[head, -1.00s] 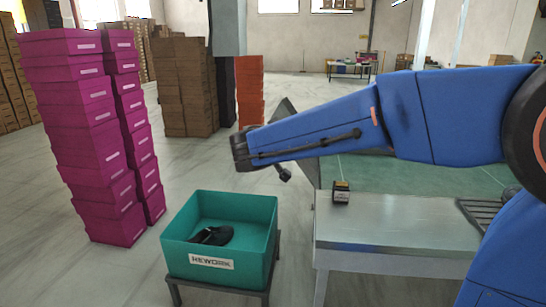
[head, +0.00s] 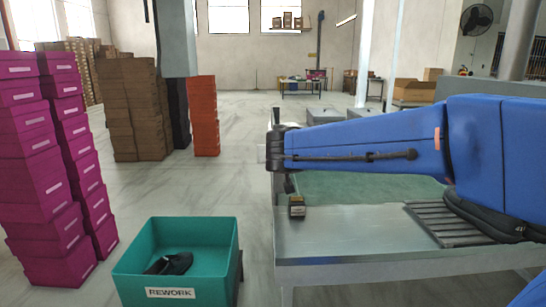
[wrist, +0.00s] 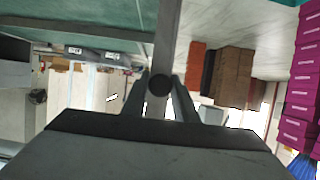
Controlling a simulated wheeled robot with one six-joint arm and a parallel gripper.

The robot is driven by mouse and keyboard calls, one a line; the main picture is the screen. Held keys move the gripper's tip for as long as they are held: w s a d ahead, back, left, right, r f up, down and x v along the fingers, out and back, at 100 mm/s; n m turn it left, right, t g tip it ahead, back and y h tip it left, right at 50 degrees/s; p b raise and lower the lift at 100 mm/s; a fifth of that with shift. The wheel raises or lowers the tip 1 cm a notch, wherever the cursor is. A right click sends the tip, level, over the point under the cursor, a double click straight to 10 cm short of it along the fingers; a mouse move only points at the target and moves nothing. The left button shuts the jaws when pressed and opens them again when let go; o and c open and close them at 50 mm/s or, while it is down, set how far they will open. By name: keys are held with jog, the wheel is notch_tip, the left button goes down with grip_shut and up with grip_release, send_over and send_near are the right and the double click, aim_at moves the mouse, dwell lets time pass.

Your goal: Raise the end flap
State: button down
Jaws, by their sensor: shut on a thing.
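My gripper (wrist: 161,92) is shut on a grey bar-like edge (wrist: 167,35), which I take to be the end flap; its round dark end sits between the two fingers in the wrist view. In the head view my blue arm reaches left across the line's end, and its wrist hides most of the flap. Only a thin, nearly upright strip shows beside the wrist, so the flap's exact angle cannot be told. The green belt (head: 365,187) lies behind the arm.
A teal REWORK bin (head: 225,265) with a dark shoe (head: 170,264) stands at front left. Purple boxes (head: 40,170) stack further left. Floor is clear beyond the bin.

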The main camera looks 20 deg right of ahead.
jog(key=shift+d+f, duration=0.2)
dwell(0.3)
jog(key=c, duration=1.4)
grip_release()
jog(key=shift+s+d, duration=0.1)
jog(key=shift+c, duration=0.2)
jog(key=shift+r, duration=0.15)
jog(key=shift+s+r, duration=0.1)
jog(key=shift+s, duration=0.15)
jog(key=v, duration=1.6)
jog(key=shift+s+r, duration=0.2)
jog(key=shift+s, duration=0.15)
